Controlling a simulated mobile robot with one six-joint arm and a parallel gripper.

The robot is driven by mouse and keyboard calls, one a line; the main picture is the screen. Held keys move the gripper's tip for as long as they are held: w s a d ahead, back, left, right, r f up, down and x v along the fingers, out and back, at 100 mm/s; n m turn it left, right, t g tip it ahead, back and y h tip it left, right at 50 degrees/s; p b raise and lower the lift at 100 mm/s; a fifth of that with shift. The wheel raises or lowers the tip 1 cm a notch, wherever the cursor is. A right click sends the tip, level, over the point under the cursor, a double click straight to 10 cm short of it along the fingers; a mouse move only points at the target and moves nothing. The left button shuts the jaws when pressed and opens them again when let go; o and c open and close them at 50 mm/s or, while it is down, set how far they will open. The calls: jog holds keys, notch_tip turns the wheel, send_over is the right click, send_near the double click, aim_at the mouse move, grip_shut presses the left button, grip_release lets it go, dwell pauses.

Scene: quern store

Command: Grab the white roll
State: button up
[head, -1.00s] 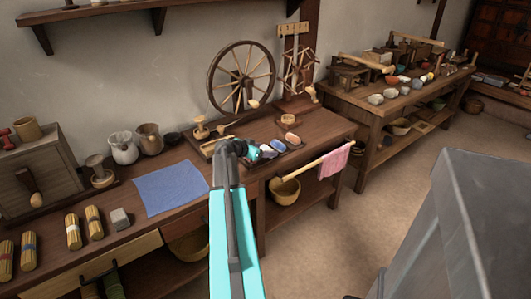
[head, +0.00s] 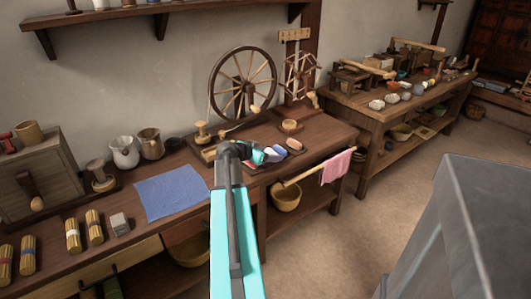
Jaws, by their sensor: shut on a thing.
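A small dark tray (head: 298,152) on the bench holds several short rolls side by side. A blue-and-pale roll (head: 279,150) and an orange-tan roll (head: 294,145) lie towards its right side. My gripper (head: 261,158), with teal fingers, is at the tray's left part, low among the rolls. It is shut on a small pale roll, which looks like the white roll (head: 269,156). My gripper and wrist hide much of it. I cannot tell whether it still touches the tray.
A spinning wheel (head: 243,84) stands behind the tray and a round wooden dish (head: 290,127) sits just beyond it. A blue cloth (head: 170,192) lies flat to the left. A pink cloth (head: 336,166) hangs from the front rail. Banded bundles (head: 72,236) lie at the near left.

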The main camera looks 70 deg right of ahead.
jog(key=s+a+r+p, duration=0.1)
jog(key=s+a+p, duration=0.1)
jog(key=s+a, duration=0.5)
jog(key=shift+a, duration=1)
